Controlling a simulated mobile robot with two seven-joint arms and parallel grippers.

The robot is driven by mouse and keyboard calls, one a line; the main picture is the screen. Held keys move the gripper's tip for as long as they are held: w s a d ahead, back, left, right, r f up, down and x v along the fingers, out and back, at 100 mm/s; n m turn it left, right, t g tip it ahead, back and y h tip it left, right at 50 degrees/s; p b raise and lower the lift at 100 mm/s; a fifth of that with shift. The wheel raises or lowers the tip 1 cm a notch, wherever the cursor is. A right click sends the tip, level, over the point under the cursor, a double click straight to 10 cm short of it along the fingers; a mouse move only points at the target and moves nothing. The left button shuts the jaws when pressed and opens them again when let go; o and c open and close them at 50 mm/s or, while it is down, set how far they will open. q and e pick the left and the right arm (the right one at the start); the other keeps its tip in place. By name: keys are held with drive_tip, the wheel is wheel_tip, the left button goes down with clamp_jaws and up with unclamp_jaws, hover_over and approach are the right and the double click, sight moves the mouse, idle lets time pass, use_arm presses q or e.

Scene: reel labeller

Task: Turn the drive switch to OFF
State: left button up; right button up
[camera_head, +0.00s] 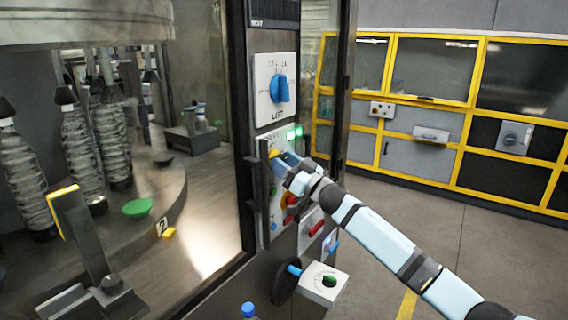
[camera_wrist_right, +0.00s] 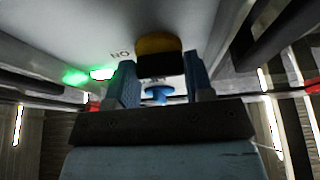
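A control panel (camera_head: 279,139) on the machine's dark post carries several controls. My right gripper (camera_head: 284,163) is at its upper part and hides much of what is there. A yellow piece (camera_head: 274,153) shows at the fingertips. In the right wrist view, a yellow and black knob (camera_wrist_right: 158,46) stands out from the pale panel, beside lettering that seems to read "ON". The fingers (camera_wrist_right: 163,84) are apart, with the knob ahead between them; I cannot tell whether they touch it. No label naming the drive switch is readable. My left gripper is not in view.
A blue LIFT knob (camera_head: 279,88) is on a plate above. A green light (camera_head: 294,133) glows beside my right gripper. Open floor (camera_head: 430,205) lies to the right.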

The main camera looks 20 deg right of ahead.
drive_tip(key=shift+n+y, duration=0.4)
drive_tip(key=shift+n, duration=0.1)
drive_tip(key=n+g, duration=0.2)
drive_tip(key=n, duration=0.3)
drive_tip(key=n+g+y+p, duration=0.1)
drive_tip(key=n+g, duration=0.2)
drive_tip(key=n, duration=0.3)
drive_tip(key=n+g+y+p, duration=0.1)
drive_tip(key=n+g, duration=0.1)
drive_tip(key=n, duration=0.4)
drive_tip(key=shift+w+d+r+g, duration=0.2)
drive_tip(key=shift+d+r+g, duration=0.05)
drive_tip(key=shift+g, duration=0.05)
drive_tip(key=n+p, duration=0.1)
drive_tip(key=n, duration=0.3)
drive_tip(key=shift+g+h, duration=0.4)
drive_tip(key=shift+n, duration=0.3)
drive_tip(key=o, duration=0.9)
